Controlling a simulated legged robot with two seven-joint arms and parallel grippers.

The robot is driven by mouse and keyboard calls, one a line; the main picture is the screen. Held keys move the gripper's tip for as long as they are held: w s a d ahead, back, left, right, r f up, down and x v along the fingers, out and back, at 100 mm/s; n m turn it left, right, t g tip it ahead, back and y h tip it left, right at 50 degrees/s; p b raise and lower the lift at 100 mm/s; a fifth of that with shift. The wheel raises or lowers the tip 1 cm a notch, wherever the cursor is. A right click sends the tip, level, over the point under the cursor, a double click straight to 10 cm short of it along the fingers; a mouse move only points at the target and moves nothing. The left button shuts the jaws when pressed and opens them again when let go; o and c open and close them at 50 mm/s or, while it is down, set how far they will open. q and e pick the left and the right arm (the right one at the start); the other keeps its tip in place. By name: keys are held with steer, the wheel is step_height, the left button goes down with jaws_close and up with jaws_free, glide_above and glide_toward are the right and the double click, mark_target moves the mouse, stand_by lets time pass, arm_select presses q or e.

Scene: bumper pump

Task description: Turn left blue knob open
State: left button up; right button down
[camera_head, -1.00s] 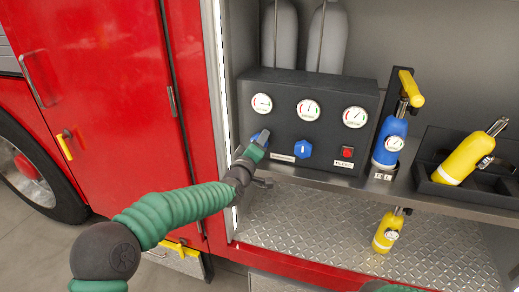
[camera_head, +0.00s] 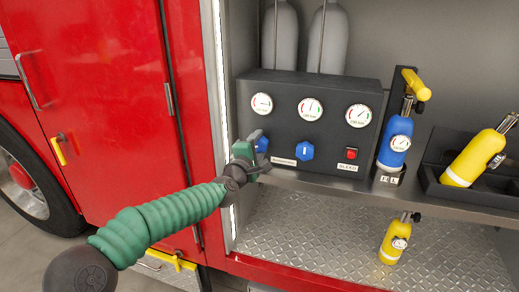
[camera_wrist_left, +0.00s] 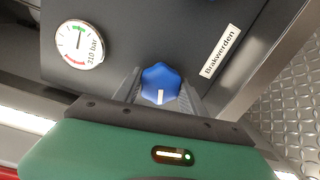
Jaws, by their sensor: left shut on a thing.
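The left blue knob (camera_head: 263,145) sits on the dark control panel (camera_head: 284,118), below the left gauge, and is partly hidden by my left gripper (camera_head: 258,151). In the left wrist view the blue knob (camera_wrist_left: 160,84) lies between the two grey fingers (camera_wrist_left: 160,96), which are shut on it. The white mark on the knob points toward the gripper body in that view. The middle blue knob (camera_head: 305,151) is free, with its white mark upright. My right gripper is not in view.
A red button (camera_head: 351,154) sits right of the knobs. A small yellow bottle (camera_head: 393,243) stands on the metal floor below. The red door (camera_head: 100,100) edges the left side.

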arm_select(q)
steer(key=shift+a+f, duration=0.15)
steer(key=shift+f, duration=0.1)
steer(key=o, duration=1.3)
steer(key=shift+w+a, duration=0.1)
steer(key=shift+w, duration=0.05)
steer(key=shift+o, duration=0.2)
steer(key=shift+s+a, duration=0.1)
steer(key=shift+s, duration=0.55)
steer(key=f+v, duration=0.1)
steer(key=v, duration=1.4)
steer(key=shift+s+a+r, duration=0.25)
steer(key=shift+r, duration=0.15)
